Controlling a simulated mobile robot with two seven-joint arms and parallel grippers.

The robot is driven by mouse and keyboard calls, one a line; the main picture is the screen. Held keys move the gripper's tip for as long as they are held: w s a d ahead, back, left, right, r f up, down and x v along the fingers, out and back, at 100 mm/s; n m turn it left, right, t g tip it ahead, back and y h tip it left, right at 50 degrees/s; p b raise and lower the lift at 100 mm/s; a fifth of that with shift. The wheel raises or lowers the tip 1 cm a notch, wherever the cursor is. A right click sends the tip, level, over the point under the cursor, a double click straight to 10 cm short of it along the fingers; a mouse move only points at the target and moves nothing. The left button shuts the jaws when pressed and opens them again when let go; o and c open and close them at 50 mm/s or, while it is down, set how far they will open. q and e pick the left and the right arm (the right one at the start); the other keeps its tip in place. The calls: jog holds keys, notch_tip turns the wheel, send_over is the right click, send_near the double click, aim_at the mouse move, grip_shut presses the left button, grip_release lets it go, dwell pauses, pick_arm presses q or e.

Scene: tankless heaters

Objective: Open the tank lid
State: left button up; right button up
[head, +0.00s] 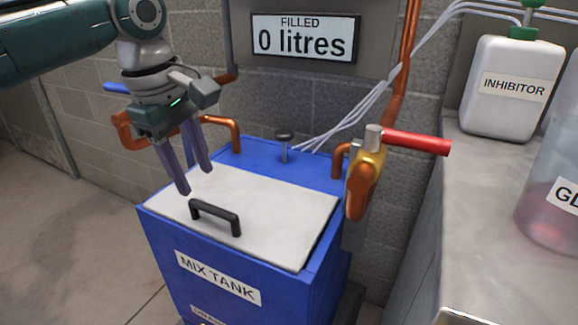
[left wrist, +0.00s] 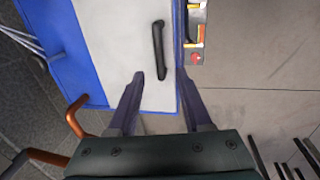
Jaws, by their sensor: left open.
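The blue mix tank (head: 240,287) stands in the middle of the head view, with its light grey lid (head: 270,205) lying flat and closed on top. A black bar handle (head: 215,215) sits near the lid's front edge. My left gripper (head: 196,182) is open and empty above the lid, just behind and left of the handle, with fingers pointing down. In the left wrist view, the handle (left wrist: 158,50) shows beyond and between the two open fingertips (left wrist: 160,75), upright in the picture on the pale lid (left wrist: 110,40). My right gripper is not in view.
A copper pipe with a red-handled valve (head: 415,142) rises at the tank's right rear. A white inhibitor jug (head: 510,88) stands on the grey counter (head: 440,220) at right. A display reading "0 litres" (head: 305,38) hangs behind. The floor at left is clear.

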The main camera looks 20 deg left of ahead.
aim_at(208, 206)
pick_arm(q)
jog(key=f+b, duration=0.1)
jog(key=f, duration=0.2)
jog(key=w+f+b, duration=0.1)
jog(key=f+b, duration=0.1)
jog(key=f, duration=0.1)
jog(key=shift+w+f, duration=0.2)
jog(key=shift+f, duration=0.2)
jog(key=shift+c, duration=0.2)
grip_shut()
dwell(0.8)
